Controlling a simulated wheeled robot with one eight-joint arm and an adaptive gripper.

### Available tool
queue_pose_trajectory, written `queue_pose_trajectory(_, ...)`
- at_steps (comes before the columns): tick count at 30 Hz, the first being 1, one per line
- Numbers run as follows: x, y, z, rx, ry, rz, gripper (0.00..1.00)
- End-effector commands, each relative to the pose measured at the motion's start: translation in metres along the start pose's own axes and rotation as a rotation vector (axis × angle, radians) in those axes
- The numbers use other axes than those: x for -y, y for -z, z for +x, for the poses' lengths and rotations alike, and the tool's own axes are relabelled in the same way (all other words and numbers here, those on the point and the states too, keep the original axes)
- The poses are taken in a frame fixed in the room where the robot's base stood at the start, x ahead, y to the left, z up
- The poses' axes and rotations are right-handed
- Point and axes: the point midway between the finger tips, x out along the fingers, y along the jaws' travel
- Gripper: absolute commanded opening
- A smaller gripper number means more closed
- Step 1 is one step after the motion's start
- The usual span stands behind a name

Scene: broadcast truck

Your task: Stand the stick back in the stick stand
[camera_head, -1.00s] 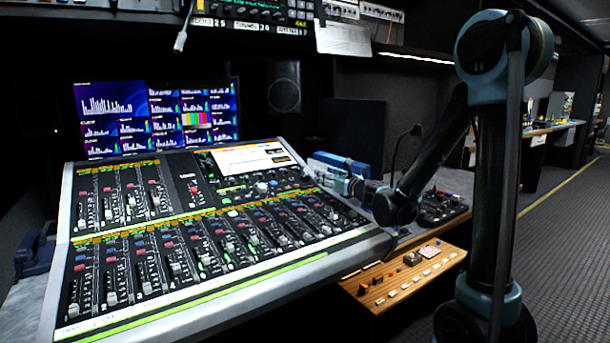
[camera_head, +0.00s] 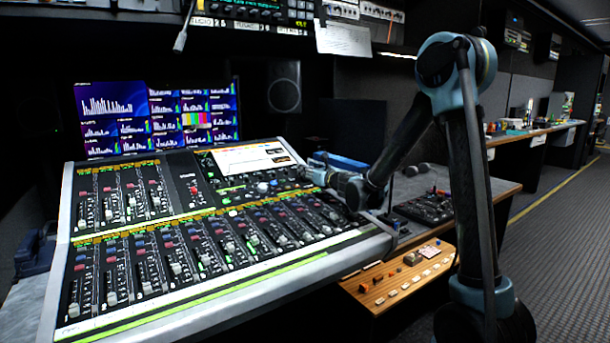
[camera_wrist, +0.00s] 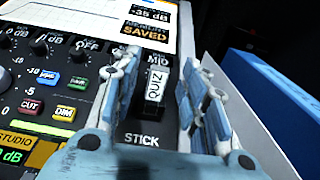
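A white stick marked QUIZ (camera_wrist: 157,84) is on the console's right side, above the printed word STICK, in the wrist view. A dark slot or base shows around its lower end; I cannot tell whether the stick stands in it or lies over it. My gripper (camera_wrist: 158,100) is open, with one finger on each side of the stick and visible gaps beside it. In the head view my gripper (camera_head: 318,170) is over the console's upper right edge, and the stick is too small to make out. I cannot identify a separate stick stand.
The mixing console (camera_head: 215,237) has faders, knobs and a screen close to my gripper. A blue box (camera_head: 340,160) stands just right of the console and also shows in the wrist view (camera_wrist: 270,105). A wooden button panel (camera_head: 400,279) sits lower right. The aisle floor (camera_head: 560,240) is clear.

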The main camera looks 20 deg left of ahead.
Motion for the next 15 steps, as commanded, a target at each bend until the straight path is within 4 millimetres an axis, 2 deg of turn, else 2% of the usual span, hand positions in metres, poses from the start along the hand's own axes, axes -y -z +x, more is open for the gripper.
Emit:
queue_pose_trajectory(4,0.000,0.000,0.019,0.000,0.000,0.000,0.40)
queue_pose_trajectory(11,0.000,0.000,0.022,0.000,0.000,0.000,0.40)
queue_pose_trajectory(12,0.000,0.000,0.022,0.000,0.000,0.000,0.38)
queue_pose_trajectory(15,0.000,0.000,0.021,0.000,0.000,0.000,0.19)
